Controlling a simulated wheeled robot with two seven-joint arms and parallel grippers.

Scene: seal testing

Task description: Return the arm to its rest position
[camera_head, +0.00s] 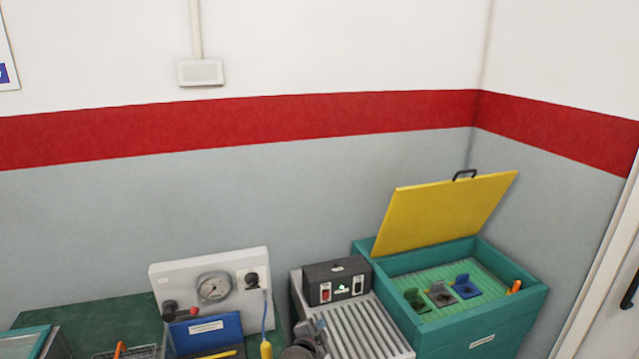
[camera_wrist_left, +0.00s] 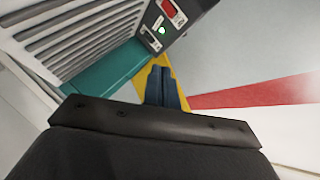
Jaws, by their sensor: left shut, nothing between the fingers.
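My left gripper (camera_head: 318,327) shows at the bottom middle of the head view, low in front of the ribbed grey unit. Most of its arm is out of the picture. In the left wrist view its two blue fingers (camera_wrist_left: 163,88) lie together, shut, with nothing between them. Beyond the fingers in that view are the black control box (camera_wrist_left: 182,18) and a strip of the yellow lid (camera_wrist_left: 150,78). My right gripper is in neither view.
The ribbed grey unit (camera_head: 350,325) carries a black switch box (camera_head: 338,282). To its right is a green chest (camera_head: 485,335) with its yellow lid (camera_head: 445,212) raised. To its left are a white gauge panel (camera_head: 180,278) and a blue bin (camera_head: 207,332).

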